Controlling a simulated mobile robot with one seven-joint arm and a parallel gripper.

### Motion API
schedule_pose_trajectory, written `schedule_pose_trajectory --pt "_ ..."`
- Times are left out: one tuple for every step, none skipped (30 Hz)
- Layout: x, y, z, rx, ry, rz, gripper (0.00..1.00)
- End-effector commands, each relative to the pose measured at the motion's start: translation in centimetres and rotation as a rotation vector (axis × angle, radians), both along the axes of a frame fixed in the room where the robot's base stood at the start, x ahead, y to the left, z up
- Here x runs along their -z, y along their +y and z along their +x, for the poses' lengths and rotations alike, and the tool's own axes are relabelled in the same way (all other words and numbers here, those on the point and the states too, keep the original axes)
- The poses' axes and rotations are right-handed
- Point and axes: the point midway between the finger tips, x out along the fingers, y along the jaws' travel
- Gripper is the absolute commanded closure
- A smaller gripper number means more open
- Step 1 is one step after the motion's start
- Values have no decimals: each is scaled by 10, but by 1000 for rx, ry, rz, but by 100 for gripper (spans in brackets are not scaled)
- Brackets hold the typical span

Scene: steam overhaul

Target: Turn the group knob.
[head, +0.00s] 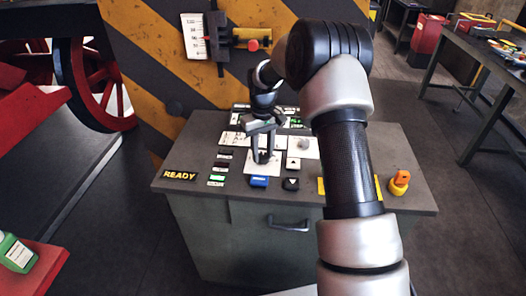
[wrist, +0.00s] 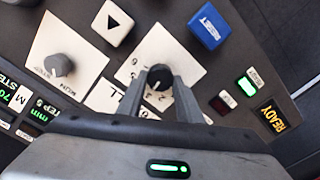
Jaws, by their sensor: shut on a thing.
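The black group knob (wrist: 158,78) stands on a white numbered plate (wrist: 184,55) in the wrist view, with a pale pointer line on its top. My gripper (wrist: 156,92) is shut on this knob, with one finger on each side of it. In the head view my gripper (head: 263,158) points down onto the panel and mostly hides the knob. A second, grey knob (wrist: 59,65) sits on another white plate to the left in the wrist view.
A blue button (head: 259,182), an arrow button (head: 291,184) and a READY display (head: 180,175) lie close by on the console (head: 405,160). An orange-yellow switch (head: 399,182) stands at the right. A striped post (head: 150,45) rises behind.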

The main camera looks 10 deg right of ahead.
Motion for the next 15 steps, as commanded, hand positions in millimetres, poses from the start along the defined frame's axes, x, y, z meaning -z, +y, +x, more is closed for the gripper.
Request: schedule_pose_trajectory --pt "-1 1 0 -23 -2 2 90" --pt "-1 0 0 -38 -2 2 90" --pt "-1 0 0 -54 -2 2 90" --pt "-1 0 0 -66 -2 1 90" --pt "-1 0 1 -76 -2 1 90" --pt "-1 0 1 -88 -2 1 90" --pt "-1 0 1 -96 -2 1 90" --pt "-1 0 1 -104 -2 1 90" --pt "-1 0 1 -111 -2 1 90" --pt "-1 0 1 -116 -2 1 90" --pt "-1 0 0 -120 -2 1 90" --pt "-1 0 1 -124 -2 1 90" --pt "-1 0 1 -127 -2 0 90" --pt "-1 0 1 -129 -2 0 90" --pt "-1 0 1 -131 -2 0 90"
